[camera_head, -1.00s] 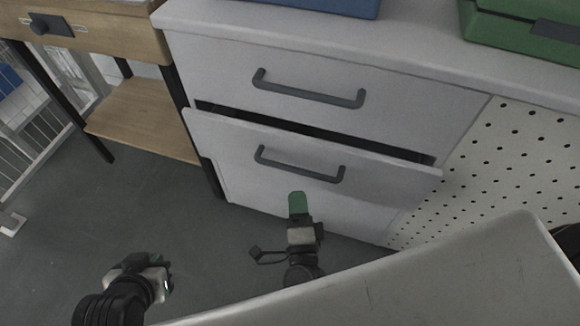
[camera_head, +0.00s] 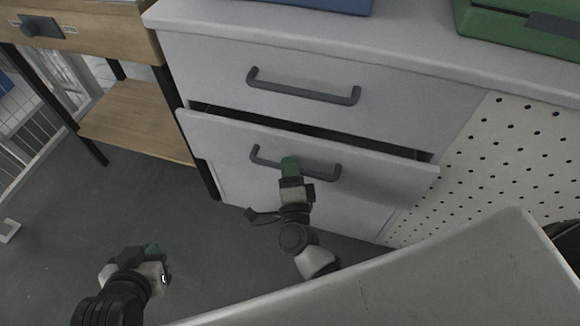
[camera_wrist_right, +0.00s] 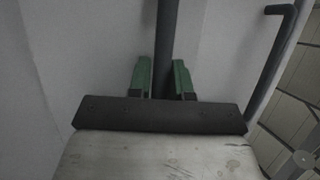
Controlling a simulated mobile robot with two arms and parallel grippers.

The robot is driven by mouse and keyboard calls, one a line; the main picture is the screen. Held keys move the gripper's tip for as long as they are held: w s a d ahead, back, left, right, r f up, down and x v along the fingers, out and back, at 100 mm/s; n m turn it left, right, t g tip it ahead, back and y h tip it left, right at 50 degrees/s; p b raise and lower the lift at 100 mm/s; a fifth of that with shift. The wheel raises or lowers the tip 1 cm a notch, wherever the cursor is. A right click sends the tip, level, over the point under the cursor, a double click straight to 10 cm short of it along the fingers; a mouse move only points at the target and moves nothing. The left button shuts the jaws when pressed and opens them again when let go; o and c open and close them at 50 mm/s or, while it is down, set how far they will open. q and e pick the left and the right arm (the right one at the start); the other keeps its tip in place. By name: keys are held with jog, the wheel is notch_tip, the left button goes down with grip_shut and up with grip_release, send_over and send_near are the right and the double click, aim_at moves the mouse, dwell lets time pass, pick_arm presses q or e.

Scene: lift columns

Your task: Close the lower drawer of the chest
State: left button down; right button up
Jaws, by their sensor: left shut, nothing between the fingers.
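The lower drawer (camera_head: 215,145) of the white chest is pulled out a little, with a dark gap above its front. Its grey bar handle (camera_head: 325,173) is on the front. My right gripper (camera_head: 290,165) is at this handle, left of its middle. In the right wrist view its green fingers (camera_wrist_right: 163,80) stand apart, one on each side of a dark bar (camera_wrist_right: 165,35); whether they touch it is unclear. My left gripper (camera_head: 155,250) is shut and empty, low over the floor at the left, away from the chest.
The upper drawer (camera_head: 210,75) is shut, with its own handle (camera_head: 300,92). A wooden table with a shelf (camera_head: 140,120) stands left of the chest. A perforated panel (camera_head: 510,150) is at the right. A blue box (camera_head: 310,3) and a green case (camera_head: 500,35) sit on top.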

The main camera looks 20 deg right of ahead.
aim_at(296, 154)
grip_shut()
pick_arm(q)
jog(key=shift+s+a+f+g, duration=0.1)
jog(key=shift+s+f+g, duration=0.05)
jog(key=shift+s+g, duration=0.2)
pick_arm(e)
jog(key=w+d, duration=0.2)
jog(key=w, duration=0.1)
jog(key=shift+w+d, duration=0.25)
jog(key=shift+w, duration=0.05)
jog(key=shift+o, duration=2.4)
grip_release()
jog(key=shift+w, duration=0.1)
